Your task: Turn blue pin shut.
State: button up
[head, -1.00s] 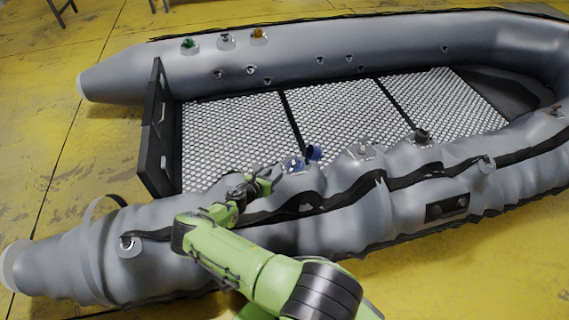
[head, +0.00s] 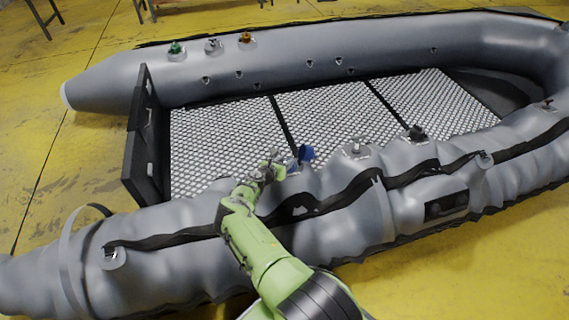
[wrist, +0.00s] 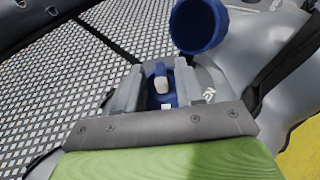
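The blue valve with its pin (wrist: 162,82) shows in the wrist view between the two fingers of my gripper (wrist: 158,72). The pin is a short upright piece with a pale front, standing in a round blue seat. The fingers are apart, one on each side of the valve, with gaps to the pin. The blue cap (wrist: 198,26) hangs open just beyond it; it also shows in the head view (head: 306,153). In the head view my gripper (head: 272,164) is over the near tube, and mostly hides the blue valve.
The grey near tube (head: 340,225) carries a black strap and other valves, a grey one (head: 357,146) and a black one (head: 416,132). The perforated boat floor (head: 215,135) lies beyond. Green (head: 176,48) and orange (head: 246,38) valves sit on the far tube.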

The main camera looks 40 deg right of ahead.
grip_shut()
jog(key=shift+w+r+m+g, duration=0.1)
jog(key=shift+m+g, duration=0.5)
jog(key=shift+g, duration=0.1)
jog(key=shift+h, duration=0.3)
jog(key=shift+o, duration=0.4)
grip_release()
jog(key=shift+a, duration=0.1)
